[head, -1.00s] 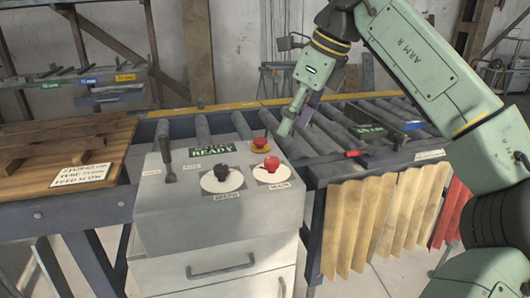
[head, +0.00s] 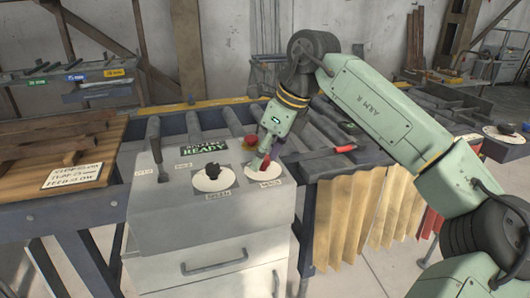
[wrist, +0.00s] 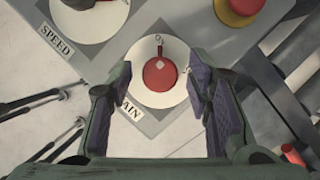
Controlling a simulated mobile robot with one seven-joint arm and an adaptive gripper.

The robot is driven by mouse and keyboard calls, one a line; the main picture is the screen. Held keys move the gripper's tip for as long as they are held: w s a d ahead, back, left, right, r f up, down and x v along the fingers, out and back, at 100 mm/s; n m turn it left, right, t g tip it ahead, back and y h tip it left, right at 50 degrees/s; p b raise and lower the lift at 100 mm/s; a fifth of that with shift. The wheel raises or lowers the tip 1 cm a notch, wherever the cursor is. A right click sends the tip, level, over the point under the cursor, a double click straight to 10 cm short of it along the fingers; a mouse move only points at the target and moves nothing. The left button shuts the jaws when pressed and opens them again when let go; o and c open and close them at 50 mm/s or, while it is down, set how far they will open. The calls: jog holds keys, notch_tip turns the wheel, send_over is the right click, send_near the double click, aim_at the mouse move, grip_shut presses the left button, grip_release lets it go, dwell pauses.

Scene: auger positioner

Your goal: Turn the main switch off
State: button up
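The main switch is a red knob (wrist: 160,75) with a pale diamond mark on a round white plate, beside a label partly covered by a finger, reading "AIN". A narrow stem on the knob points to the top of the wrist view, near an "O" mark; another mark lies to its right. My gripper (wrist: 160,82) is open, with one purple-padded finger on each side of the knob and visible gaps between.
A black speed knob (head: 212,169) stands just left of the main switch. A red mushroom button (wrist: 242,5) on a yellow base is close behind it. An upright lever (head: 156,150) stands at the panel's left. A roller conveyor (head: 320,140) runs behind.

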grip_shut()
dwell(0.3)
jog(key=m+t+b, duration=0.1)
jog(key=m+b, duration=0.2)
jog(key=shift+f+m+h+b, duration=0.15)
jog(key=shift+m+h+b, duration=0.15)
jog(key=shift+h+b, duration=0.1)
jog(key=m+h+b, duration=0.1)
jog(key=m, duration=0.1)
jog(key=m+t+b, duration=0.1)
jog(key=m+b, duration=0.1)
jog(key=m, duration=0.1)
jog(key=shift+s+a+h, duration=0.1)
jog(key=shift+a+h, duration=0.1)
jog(key=shift+h, duration=0.2)
jog(key=m, duration=0.1)
jog(key=m+h, duration=0.1)
jog(key=m, duration=0.2)
jog(key=shift+a+r+m+t+h+b, duration=0.15)
jog(key=shift+r+m+t+h+b, duration=0.15)
jog(key=shift+m+h, duration=0.1)
jog(key=shift+f+m+h+p, duration=0.1)
jog(key=shift+m+h+p, duration=0.45)
jog(key=shift+m, duration=1.65)
jog(key=shift+h, duration=0.35)
